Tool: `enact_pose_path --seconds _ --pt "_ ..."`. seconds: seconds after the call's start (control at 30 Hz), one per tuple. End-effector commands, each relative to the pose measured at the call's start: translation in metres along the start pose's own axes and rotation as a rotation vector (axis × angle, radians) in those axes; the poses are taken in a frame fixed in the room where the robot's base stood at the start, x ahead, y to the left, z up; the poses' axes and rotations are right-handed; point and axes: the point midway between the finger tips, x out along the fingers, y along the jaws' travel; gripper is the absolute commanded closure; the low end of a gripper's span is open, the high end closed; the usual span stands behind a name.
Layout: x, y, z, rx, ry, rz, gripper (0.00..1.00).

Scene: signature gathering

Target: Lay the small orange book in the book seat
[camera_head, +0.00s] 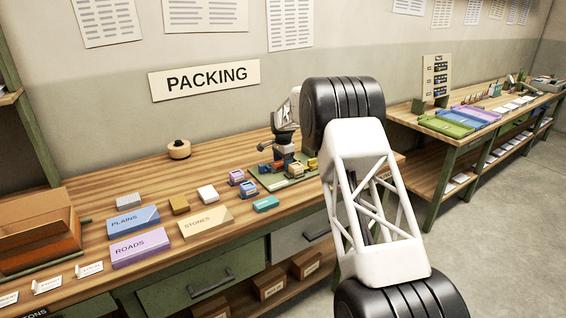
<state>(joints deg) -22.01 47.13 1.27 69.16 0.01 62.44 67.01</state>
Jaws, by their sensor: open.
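A small brownish-orange block (179,204), which looks like the small orange book, lies on the wooden bench between the "PLAINS" and "STONES" books. My gripper (280,163) is small and partly behind my own arm; it is open, low over a green board (273,185) to the right of that block. Several small pieces sit on or beside this board, among them a yellow one (296,169). I cannot tell which part is the book seat; my gripper and arm cover some of the board.
"PLAINS" (133,219), "ROADS" (140,247) and "STONES" (206,223) books lie on the bench. A cream block (208,193), grey block (129,201) and teal block (266,203) lie nearby. A wooden box (38,240) stands at left. The back middle is mostly clear.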

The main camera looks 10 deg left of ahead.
Motion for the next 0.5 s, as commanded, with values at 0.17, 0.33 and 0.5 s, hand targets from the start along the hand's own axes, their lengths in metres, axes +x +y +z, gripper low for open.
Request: enact_pose_path --seconds 0.17,0.33,0.5 --pt "-0.004 0.0 0.0 0.0 0.0 -0.001 0.28" --pt "-0.016 0.0 0.0 0.0 0.0 -0.001 0.28" --pt "-0.038 0.0 0.0 0.0 0.001 -0.002 0.28"
